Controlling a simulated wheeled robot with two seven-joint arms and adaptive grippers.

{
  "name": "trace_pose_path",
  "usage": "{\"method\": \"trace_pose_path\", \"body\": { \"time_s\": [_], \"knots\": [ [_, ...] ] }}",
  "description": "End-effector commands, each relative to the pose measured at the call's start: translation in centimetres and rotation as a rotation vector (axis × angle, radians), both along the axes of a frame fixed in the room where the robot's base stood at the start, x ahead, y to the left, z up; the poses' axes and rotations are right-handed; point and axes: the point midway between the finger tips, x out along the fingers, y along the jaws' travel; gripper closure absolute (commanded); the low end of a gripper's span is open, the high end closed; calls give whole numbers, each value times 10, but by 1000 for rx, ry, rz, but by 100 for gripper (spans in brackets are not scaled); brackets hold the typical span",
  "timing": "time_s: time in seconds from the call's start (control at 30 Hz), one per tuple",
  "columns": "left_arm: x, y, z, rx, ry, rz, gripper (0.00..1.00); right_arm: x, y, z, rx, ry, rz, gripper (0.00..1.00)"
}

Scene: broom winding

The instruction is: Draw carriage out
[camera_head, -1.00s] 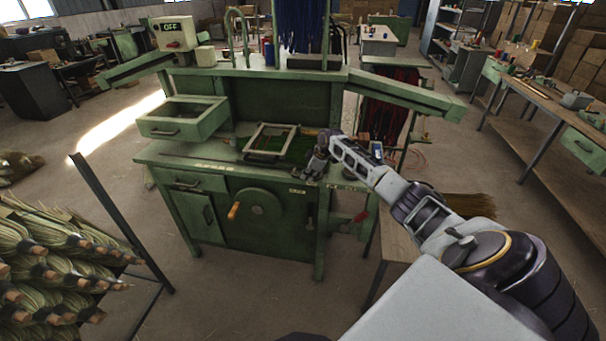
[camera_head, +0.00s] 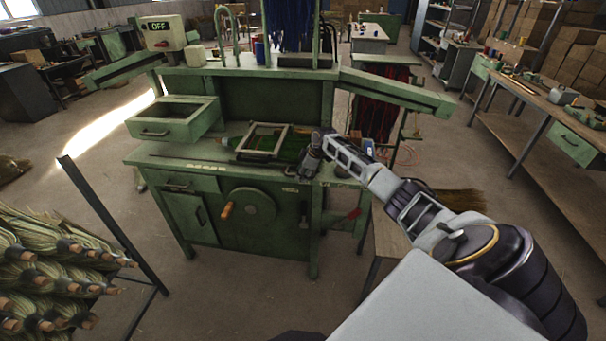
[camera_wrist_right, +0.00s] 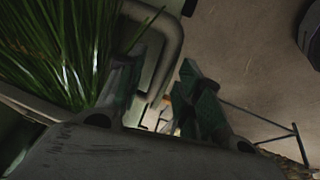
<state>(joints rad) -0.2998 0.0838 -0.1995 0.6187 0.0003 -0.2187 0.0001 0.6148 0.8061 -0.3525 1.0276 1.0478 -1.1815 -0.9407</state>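The carriage (camera_head: 284,143), a pale metal frame over green bristles, lies on the green workbench top (camera_head: 190,155). In the right wrist view a bent metal tube (camera_wrist_right: 172,45), apparently the carriage's handle, shows beyond the fingers, beside green bristles (camera_wrist_right: 60,45). My right gripper (camera_head: 313,155) is at the right end of the carriage, over the bench. In the right wrist view its two fingers (camera_wrist_right: 158,85) stand apart with a gap between them. The tube reaches into that gap; I cannot tell whether it touches a finger. My left gripper is not in view.
An orange-handled crank wheel (camera_head: 252,207) is on the bench front. An open drawer (camera_head: 172,124) juts out at left. A control box reading OFF (camera_head: 162,32) stands above. A rack of brooms (camera_head: 50,270) is at lower left. Floor in front is clear.

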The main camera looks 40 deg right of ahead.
Motion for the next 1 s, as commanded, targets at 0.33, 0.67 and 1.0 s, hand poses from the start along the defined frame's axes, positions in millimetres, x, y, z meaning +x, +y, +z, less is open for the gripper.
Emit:
{"method": "trace_pose_path", "body": {
  "time_s": [0.33, 0.67, 1.0],
  "knots": [
    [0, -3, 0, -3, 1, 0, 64, -6, -2, 13, -1, -1, 1, 65],
    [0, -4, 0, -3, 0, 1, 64, -20, -7, 44, -2, -1, 0, 65],
    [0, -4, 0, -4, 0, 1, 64, -39, -12, 85, -1, 0, -1, 65]
  ]
}}
